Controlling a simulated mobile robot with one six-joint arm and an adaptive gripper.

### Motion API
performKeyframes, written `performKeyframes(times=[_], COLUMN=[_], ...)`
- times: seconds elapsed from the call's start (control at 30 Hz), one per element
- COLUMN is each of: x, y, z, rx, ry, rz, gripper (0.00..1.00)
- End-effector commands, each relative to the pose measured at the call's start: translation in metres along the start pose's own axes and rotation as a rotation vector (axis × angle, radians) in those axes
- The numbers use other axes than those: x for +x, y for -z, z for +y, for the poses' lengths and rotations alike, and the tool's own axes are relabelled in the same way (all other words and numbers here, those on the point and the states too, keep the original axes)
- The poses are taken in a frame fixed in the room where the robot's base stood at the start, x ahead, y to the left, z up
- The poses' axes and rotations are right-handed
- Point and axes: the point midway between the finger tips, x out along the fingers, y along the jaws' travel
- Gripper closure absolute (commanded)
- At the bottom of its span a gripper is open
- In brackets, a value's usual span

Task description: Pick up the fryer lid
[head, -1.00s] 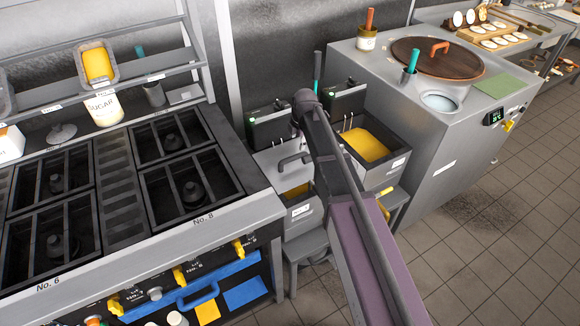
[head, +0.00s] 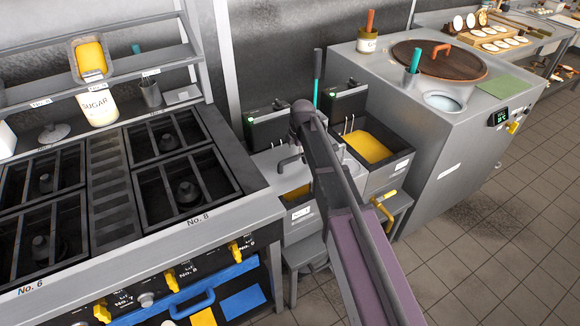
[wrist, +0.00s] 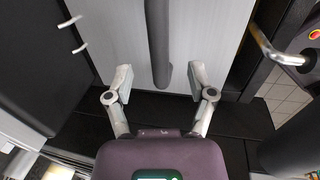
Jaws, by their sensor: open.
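The fryer lid (wrist: 205,38) is a flat light-grey plate with a dark bar handle (wrist: 158,45). It fills the upper middle of the wrist view. In the head view, the lid (head: 264,166) covers part of the left fryer, partly hidden by my arm. My gripper (wrist: 160,78) is open, its two fingers spread on either side of the near end of the handle. No contact with the handle shows, and I cannot judge the height gap. My fingers are hidden behind my arm in the head view.
The right fryer (head: 368,145) holds yellow oil and stands close beside the left one. The stove (head: 190,190) is at left. The steel tandoor (head: 440,130) with a round brown lid is at right. A tiled floor (head: 490,240) lies open in front.

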Motion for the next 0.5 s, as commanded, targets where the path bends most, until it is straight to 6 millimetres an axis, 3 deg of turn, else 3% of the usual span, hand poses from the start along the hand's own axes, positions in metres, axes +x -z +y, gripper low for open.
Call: performKeyframes(times=[0.5], x=[0.010], y=[0.001], z=[0.000], rx=[0.000], ry=[0.000], rz=[0.000], gripper=[0.29])
